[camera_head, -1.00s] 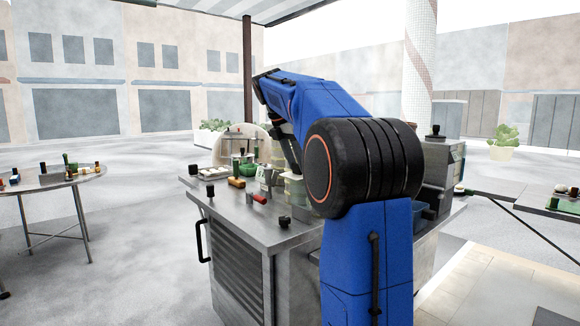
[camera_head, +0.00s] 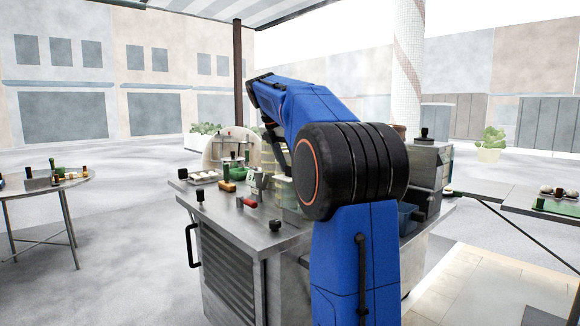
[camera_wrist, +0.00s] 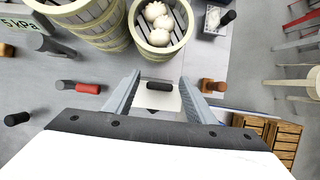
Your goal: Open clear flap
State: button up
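In the wrist view, a pale, flat panel with a black bar-shaped handle (camera_wrist: 160,86) lies between the fingers of my gripper (camera_wrist: 159,78). I cannot tell whether this panel is the clear flap. My gripper is open, with its two grey fingers spread on either side of the handle and no clear contact. In the head view, my blue arm reaches over the steel counter (camera_head: 236,226) and hides my gripper. No clear flap can be made out there.
Bamboo steamers (camera_wrist: 98,25) stand just beyond my gripper, one holding white buns (camera_wrist: 158,22). A red-and-black object (camera_wrist: 85,87) lies left of the fingers and a brown-and-black one (camera_wrist: 210,86) right. A wooden crate (camera_wrist: 270,135) is at lower right. A round side table (camera_head: 45,186) stands left.

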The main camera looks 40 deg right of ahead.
jog(key=shift+r, duration=0.1)
jog(key=v, duration=1.7)
jog(key=shift+a, duration=0.1)
jog(key=s+a+f+m+t+y, duration=0.1)
jog(key=s+a+f+m, duration=0.5)
jog(key=f, duration=0.9)
jog(key=s+a+f+m+t+y, duration=0.2)
jog(key=s+a+f+m, duration=0.4)
jog(key=s+a+f, duration=0.4)
jog(key=s+a+f+m+t+y, duration=0.1)
jog(key=s+a+f+m, duration=0.5)
jog(key=s+f, duration=0.9)
notch_tip(320, 180, down, 7)
jog(key=shift+a+r+t+y, duration=0.3)
jog(key=shift+a+y, duration=0.1)
jog(key=shift+a, duration=0.6)
